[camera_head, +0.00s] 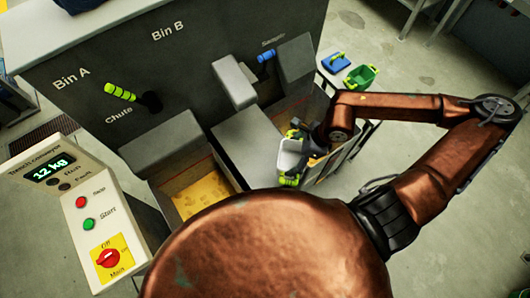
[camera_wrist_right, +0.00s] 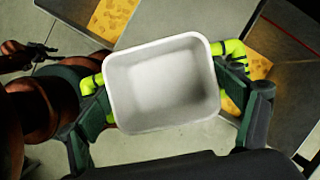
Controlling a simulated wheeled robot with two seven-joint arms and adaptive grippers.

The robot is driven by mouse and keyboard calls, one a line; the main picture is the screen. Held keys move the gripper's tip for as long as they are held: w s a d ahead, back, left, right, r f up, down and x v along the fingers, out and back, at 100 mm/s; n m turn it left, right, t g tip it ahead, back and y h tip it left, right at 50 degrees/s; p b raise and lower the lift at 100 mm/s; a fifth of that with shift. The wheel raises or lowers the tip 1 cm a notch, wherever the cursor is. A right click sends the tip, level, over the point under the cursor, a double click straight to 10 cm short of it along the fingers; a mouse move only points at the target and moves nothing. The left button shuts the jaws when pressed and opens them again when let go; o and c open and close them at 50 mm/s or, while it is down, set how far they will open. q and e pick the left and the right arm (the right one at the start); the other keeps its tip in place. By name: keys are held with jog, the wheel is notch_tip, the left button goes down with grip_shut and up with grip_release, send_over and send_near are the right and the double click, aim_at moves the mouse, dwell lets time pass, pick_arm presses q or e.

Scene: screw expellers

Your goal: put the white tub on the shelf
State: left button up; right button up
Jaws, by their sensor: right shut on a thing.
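The white tub (camera_head: 291,156) is held by my right gripper (camera_head: 293,150) in front of the machine, near the opening under Bin B. In the right wrist view the tub (camera_wrist_right: 163,83) is empty, with its open top facing the camera. The tub appears to be above the floor and bins. My left gripper is not identifiable in either view. I cannot clearly identify a shelf.
The machine (camera_head: 180,75) has openings with yellow material (camera_head: 205,197), a grey divider (camera_head: 247,145) and chute levers. A control panel (camera_head: 75,205) reads 12 kg. A blue crate (camera_head: 336,62) and a green crate (camera_head: 361,77) stand behind my right arm. Grey floor (camera_head: 440,75) is open at right.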

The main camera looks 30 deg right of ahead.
jog(key=shift+w+a+f+b, duration=0.25)
jog(key=shift+w+a+f, duration=0.55)
jog(key=shift+w+f, duration=1.2)
jog(key=shift+w+a+f+b, duration=0.2)
jog(key=shift+w+a+f, duration=0.55)
jog(key=shift+w+f, duration=1.2)
jog(key=shift+w+a+f+b, duration=0.25)
jog(key=shift+w+a+f, duration=0.55)
jog(key=shift+w+f, duration=1.15)
jog(key=shift+s+f, duration=0.25)
jog(key=shift+f, duration=0.05)
jog(key=o, duration=1.1)
jog(key=shift+o, duration=0.2)
jog(key=p+v, duration=0.1)
jog(key=v, duration=1.1)
jog(key=shift+w, duration=0.1)
